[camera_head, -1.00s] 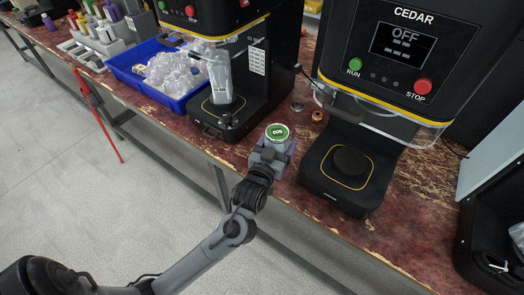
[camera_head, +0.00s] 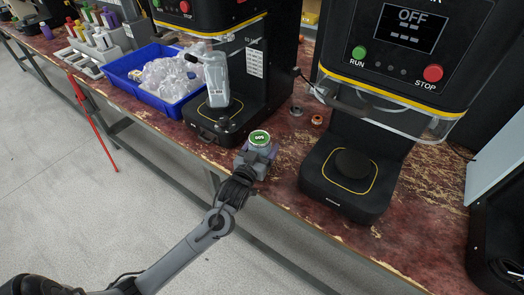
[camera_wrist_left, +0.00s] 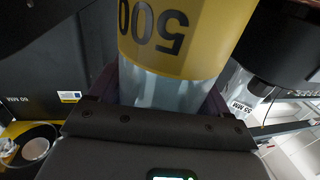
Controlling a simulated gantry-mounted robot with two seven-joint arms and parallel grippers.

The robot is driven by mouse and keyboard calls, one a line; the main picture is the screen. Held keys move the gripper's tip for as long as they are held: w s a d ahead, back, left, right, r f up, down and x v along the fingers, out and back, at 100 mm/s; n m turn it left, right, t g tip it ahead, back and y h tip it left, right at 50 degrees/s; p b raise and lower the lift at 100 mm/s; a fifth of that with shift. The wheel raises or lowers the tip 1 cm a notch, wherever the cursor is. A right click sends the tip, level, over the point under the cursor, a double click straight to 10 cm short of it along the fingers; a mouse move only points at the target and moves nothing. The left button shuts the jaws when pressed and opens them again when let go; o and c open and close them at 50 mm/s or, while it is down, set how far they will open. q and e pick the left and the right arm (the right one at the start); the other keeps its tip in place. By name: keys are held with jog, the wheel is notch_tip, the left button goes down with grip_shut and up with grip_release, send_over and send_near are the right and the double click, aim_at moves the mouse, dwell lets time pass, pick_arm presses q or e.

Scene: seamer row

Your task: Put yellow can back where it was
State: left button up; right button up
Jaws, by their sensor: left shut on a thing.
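In the left wrist view the can (camera_wrist_left: 170,35) shows a yellow band with "500" upside down and bare metal below. My left gripper (camera_head: 256,155) is shut on it, a finger on each side. It holds the can roughly upright at the bench's front edge, between the two seamers. I cannot tell whether the can touches the bench. My right gripper is not in view.
The right seamer (camera_head: 345,205) reads OFF and has an empty black pad. The left seamer (camera_head: 262,60) has a clear container (camera_head: 217,82) over its pad. A blue bin (camera_head: 122,75) holds clear plastic pieces. Two small rings (camera_head: 317,120) lie on the worn red bench (camera_head: 285,165).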

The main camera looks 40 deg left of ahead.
pick_arm(q)
jog(key=shift+f, duration=0.2)
jog(key=o, duration=1.6)
jog(key=shift+f, duration=0.15)
